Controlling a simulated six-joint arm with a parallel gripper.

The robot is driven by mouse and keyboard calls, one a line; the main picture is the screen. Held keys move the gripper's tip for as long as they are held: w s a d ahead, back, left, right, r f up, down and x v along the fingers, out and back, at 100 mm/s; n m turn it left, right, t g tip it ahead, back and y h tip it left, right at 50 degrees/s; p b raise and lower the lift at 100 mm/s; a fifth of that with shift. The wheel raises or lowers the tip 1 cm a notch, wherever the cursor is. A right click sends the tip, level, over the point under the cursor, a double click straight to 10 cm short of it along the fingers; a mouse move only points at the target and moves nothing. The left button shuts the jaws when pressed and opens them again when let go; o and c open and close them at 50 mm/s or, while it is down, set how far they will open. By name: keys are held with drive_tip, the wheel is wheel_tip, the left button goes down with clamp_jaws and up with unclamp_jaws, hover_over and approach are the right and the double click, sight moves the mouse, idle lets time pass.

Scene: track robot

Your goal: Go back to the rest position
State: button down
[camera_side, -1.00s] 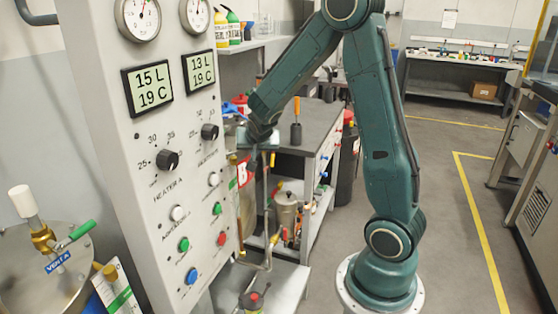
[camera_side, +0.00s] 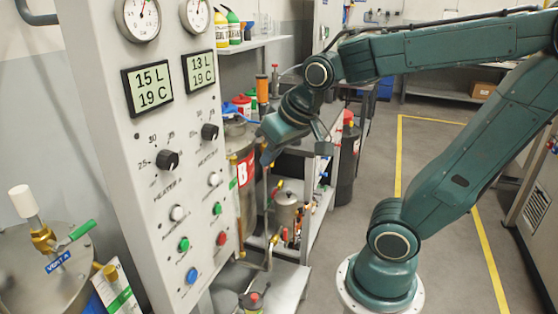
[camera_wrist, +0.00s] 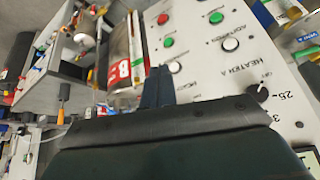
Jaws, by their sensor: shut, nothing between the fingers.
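My gripper (camera_side: 268,152) is at the end of my green arm, just right of the grey control panel (camera_side: 165,110) in the side view. Its fingers point down and left, in front of the shelves and tank area. In the wrist view my gripper (camera_wrist: 158,82) shows its two dark fingers side by side and touching, with nothing between them. The panel (camera_wrist: 205,70) lies beyond them, with its buttons and heater knob seen at a slant. The fingers appear apart from the panel. My forearm reaches in from the right, bent high at the elbow.
A workbench (camera_side: 322,150) with a metal pot (camera_side: 286,208) on its lower shelf stands behind my gripper. A tank with a red B label (camera_side: 246,170) is close behind the panel. A dark bin (camera_side: 349,165) stands further back. Floor right of the bench is clear.

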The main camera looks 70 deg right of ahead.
drive_tip(key=s+a+n+y, duration=0.1)
drive_tip(key=s+a+n, duration=0.3)
drive_tip(key=s, duration=0.3)
drive_tip(key=w+d+f+m+h, duration=0.2)
drive_tip(key=w+d+m+h, duration=0.25)
drive_tip(key=w+d, duration=0.7)
drive_tip(key=w+d+f+m+g+h, duration=0.1)
drive_tip(key=w+d+f+h, duration=0.25)
drive_tip(key=d, duration=0.65)
drive_tip(key=w+d+f+g+h, duration=0.15)
drive_tip(key=d+h, duration=0.25)
drive_tip(key=d, duration=0.6)
drive_tip(key=w+d+f+n+t+h, duration=0.1)
drive_tip(key=d+f+n+t+h, duration=0.1)
drive_tip(key=d+f+n, duration=0.4)
wheel_tip(320, 180, down, 14)
drive_tip(key=d+n+t+y, duration=0.1)
drive_tip(key=n+t, duration=0.2)
drive_tip(key=n, duration=0.1)
drive_tip(key=shift+d+n+y, duration=0.3)
drive_tip(key=shift+n, duration=0.05)
drive_tip(key=shift+w+d, duration=0.2)
drive_tip(key=shift+d, duration=0.05)
